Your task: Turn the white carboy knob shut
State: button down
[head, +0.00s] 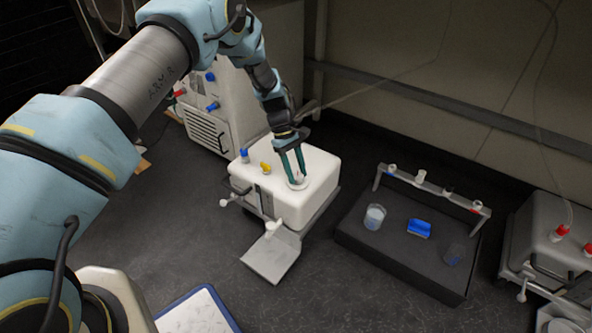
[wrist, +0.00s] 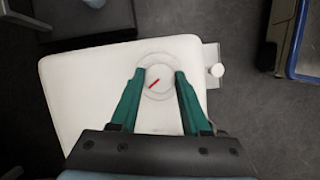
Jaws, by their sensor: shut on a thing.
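The white carboy (head: 312,203) is a box-shaped container standing on a stand on the dark floor, in the middle of the head view. Its top also fills much of the wrist view (wrist: 90,85). A round white knob (wrist: 160,83) with a red line mark sits on the carboy's top. The red mark runs diagonally, from lower left to upper right in the wrist view. My gripper (head: 296,178) points down onto the top. Its two green fingers, also seen in the wrist view (wrist: 157,78), are shut on the knob, one on each side.
A blue cap (head: 244,155) and a yellow cap (head: 266,168) stand on the carboy's top. A dark tray (head: 352,235) with beakers and a blue block (head: 419,228) is to the right. A white machine (head: 207,132) stands behind left. Another white container (head: 545,245) is at far right.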

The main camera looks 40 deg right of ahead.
jog(key=m+y, duration=0.1)
jog(key=m, duration=0.2)
jog(key=m+y, duration=0.1)
jog(key=m, duration=0.2)
jog(key=shift+d+t+b, duration=0.2)
jog(key=shift+t+b, duration=0.15)
jog(key=shift+t, duration=0.05)
jog(key=shift+m, duration=0.3)
jog(key=shift+c, duration=1.8)
grip_release()
jog(key=shift+y, duration=0.3)
jog(key=p+v, duration=0.1)
jog(key=v, duration=0.9)
jog(key=shift+r+p, duration=0.4)
jog(key=shift+w, duration=0.15)
